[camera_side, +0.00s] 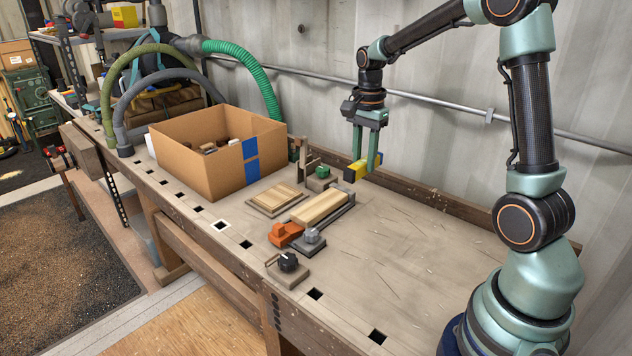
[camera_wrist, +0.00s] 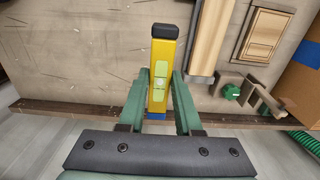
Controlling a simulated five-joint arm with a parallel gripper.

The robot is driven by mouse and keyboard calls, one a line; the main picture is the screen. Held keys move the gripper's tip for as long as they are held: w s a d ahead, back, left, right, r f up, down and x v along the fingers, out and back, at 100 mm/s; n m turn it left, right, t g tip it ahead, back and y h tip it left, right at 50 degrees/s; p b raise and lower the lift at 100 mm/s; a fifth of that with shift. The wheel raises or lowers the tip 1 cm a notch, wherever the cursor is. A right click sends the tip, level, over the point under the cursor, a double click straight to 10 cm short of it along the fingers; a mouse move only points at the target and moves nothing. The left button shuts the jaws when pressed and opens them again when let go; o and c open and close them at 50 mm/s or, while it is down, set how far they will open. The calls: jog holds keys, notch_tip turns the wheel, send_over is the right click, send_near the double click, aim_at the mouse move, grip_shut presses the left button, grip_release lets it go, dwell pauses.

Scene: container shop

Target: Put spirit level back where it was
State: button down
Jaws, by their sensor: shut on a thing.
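Whether the level touches anything below cannot be told.
A cardboard box (camera_side: 200,170) with blue tape stands at the bench's left. Wooden boards (camera_side: 320,207), an orange tool (camera_side: 285,234), a grey-knobbed block (camera_side: 309,241), a black-knobbed block (camera_side: 288,265) and a green-knobbed clamp (camera_side: 321,174) lie mid-bench. The bench's right side is clear.

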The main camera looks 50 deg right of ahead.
aim_at(362, 174)
notch_tip(362, 174, down, 16)
jog(key=shift+f, duration=0.15)
dwell(0.3)
jog(key=shift+f, duration=0.1)
jog(key=c, duration=0.6)
grip_release()
notch_tip(362, 174, up, 12)
jog(key=shift+a+r, duration=0.1)
jog(key=shift+r, duration=0.05)
jog(key=s+a+r+n+t, duration=0.2)
jog(key=s+a+r+n, duration=0.3)
jog(key=a+n, duration=0.3)
jog(key=s+a+r+n+t, duration=0.3)
jog(key=s+a+r+n, duration=0.2)
jog(key=n, duration=0.5)
jog(key=shift+a+r+t, duration=0.3)
jog(key=shift+a+r, duration=0.55)
jog(key=shift+a, duration=0.55)
